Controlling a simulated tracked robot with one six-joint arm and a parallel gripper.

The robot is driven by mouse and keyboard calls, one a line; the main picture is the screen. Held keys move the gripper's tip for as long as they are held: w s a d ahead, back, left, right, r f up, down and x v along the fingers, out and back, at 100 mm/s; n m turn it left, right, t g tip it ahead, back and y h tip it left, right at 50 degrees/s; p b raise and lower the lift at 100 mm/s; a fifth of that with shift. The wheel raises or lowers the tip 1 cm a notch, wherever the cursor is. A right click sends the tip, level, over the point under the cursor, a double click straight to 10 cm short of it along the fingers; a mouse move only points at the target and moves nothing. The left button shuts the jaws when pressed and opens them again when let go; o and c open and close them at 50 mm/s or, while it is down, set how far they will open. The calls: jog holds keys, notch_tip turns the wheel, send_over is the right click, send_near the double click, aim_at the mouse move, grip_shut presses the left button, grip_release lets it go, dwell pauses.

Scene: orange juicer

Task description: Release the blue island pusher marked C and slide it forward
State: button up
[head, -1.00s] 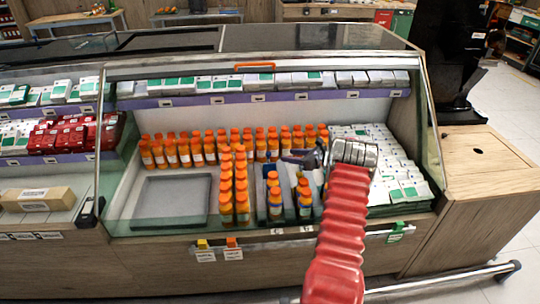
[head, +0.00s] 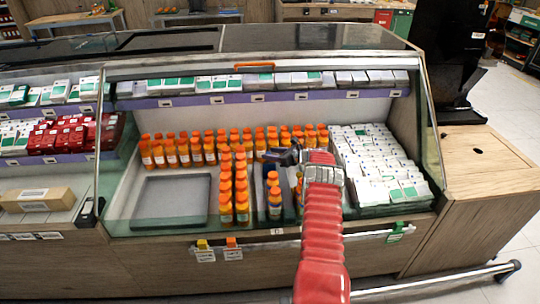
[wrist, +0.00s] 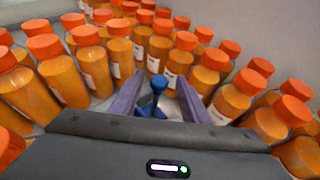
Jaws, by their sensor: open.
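The blue pusher (wrist: 158,84) shows in the wrist view as a small upright knob on a wider blue base. Its C mark is not readable. My gripper (wrist: 158,78) is open, with one purple finger on each side of the knob; I cannot tell whether either touches it. In the head view my gripper (head: 282,156) is over the bottle area in the display case, at the end of the red arm.
Orange bottles with orange caps (wrist: 68,80) stand close on both sides and behind my gripper. In the head view, a grey tray (head: 140,225) lies empty at left and white cartons (head: 375,160) fill the right. The case's glass front is near.

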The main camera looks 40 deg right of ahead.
jog(key=shift+w+f, duration=0.1)
jog(key=shift+w, duration=0.15)
grip_shut()
dwell(0.5)
